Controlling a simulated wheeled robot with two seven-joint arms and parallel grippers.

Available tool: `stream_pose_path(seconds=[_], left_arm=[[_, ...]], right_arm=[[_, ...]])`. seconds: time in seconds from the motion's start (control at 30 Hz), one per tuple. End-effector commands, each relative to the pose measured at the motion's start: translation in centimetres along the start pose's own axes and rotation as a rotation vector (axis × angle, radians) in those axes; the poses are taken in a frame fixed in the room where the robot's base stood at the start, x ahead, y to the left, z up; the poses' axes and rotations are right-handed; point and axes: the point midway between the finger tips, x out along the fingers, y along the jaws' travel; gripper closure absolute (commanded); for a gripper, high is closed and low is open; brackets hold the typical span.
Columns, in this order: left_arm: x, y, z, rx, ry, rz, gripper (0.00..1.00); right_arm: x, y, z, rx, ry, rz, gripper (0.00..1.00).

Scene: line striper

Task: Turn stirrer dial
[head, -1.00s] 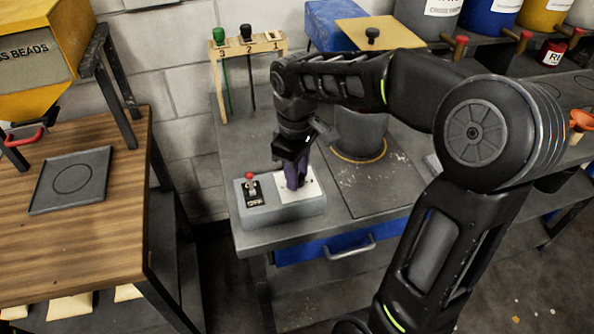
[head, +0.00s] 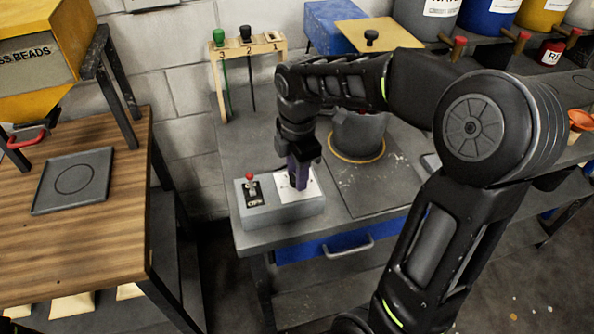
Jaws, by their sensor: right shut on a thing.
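The grey stirrer control box (head: 283,217) sits at the front left of the grey bench. On its left top is a red-knobbed lever switch (head: 250,184) on a black plate. On its right top is a white dial plate (head: 309,188). My right gripper (head: 298,184) points down onto that plate, its purple fingers shut on the dial, which they hide. The dial's pointer setting cannot be made out. My left gripper is out of view.
A grey pot (head: 358,135) stands behind the box, partly behind my right arm. A wooden rack (head: 246,48) with numbered tools stands at the back. A wooden table (head: 95,215) with a grey tray (head: 72,181) is at left.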

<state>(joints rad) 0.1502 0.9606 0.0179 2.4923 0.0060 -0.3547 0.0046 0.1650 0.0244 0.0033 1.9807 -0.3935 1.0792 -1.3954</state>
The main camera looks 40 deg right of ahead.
Motion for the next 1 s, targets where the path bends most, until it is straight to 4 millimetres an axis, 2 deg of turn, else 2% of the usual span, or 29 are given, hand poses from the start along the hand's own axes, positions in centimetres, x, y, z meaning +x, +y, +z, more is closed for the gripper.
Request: stream_pose_path(seconds=[1.0], left_arm=[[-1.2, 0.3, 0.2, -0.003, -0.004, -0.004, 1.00]], right_arm=[[-0.1, 0.2, 0.1, -0.958, 0.029, 0.003, 1.00]])
